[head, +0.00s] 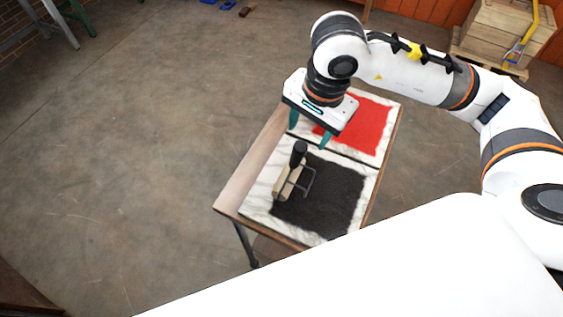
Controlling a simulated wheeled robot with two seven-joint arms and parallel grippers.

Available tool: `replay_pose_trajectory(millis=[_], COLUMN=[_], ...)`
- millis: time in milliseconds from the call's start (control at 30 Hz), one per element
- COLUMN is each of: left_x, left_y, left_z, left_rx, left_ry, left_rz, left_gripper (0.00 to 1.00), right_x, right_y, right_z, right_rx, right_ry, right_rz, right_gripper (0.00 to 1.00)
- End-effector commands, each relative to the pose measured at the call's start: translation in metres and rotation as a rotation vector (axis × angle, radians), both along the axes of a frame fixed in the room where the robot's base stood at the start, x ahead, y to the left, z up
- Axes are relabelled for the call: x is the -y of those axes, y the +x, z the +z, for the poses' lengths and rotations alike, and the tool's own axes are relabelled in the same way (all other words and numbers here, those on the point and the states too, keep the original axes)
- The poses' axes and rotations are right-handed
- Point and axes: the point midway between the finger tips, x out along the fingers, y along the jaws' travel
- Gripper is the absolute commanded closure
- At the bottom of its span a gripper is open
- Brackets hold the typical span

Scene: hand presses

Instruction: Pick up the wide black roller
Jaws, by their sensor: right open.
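A roller (299,155) with a black handle, a pale cylinder and a thin metal frame rests on the black ink patch (335,190) of the near marbled slab. Its handle points up. My right gripper (309,131) hangs above the table, a little beyond the roller's handle in the picture. Its two teal fingers point down, apart and with nothing visible between them. I cannot tell its exact height above the slabs. My left gripper is not in view.
A wooden table (246,172) carries the near slab and a far slab with a red patch (368,124). A wooden crate (506,28) stands at the upper right. The floor (130,150) left of the table is open. A white part of me covers the lower right.

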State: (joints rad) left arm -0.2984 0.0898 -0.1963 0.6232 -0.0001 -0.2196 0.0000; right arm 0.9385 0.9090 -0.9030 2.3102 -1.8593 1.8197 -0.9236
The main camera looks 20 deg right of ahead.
Motion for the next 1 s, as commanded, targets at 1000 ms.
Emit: replay_pose_trajectory(millis=[1000], left_x=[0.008], left_y=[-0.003], left_z=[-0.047], left_rx=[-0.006], left_ry=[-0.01], left_rz=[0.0], left_gripper=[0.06], right_x=[0.007], right_y=[0.025], right_z=[-0.111], right_rx=[0.049], right_ry=[-0.07], right_rz=[0.028], right_gripper=[0.45])
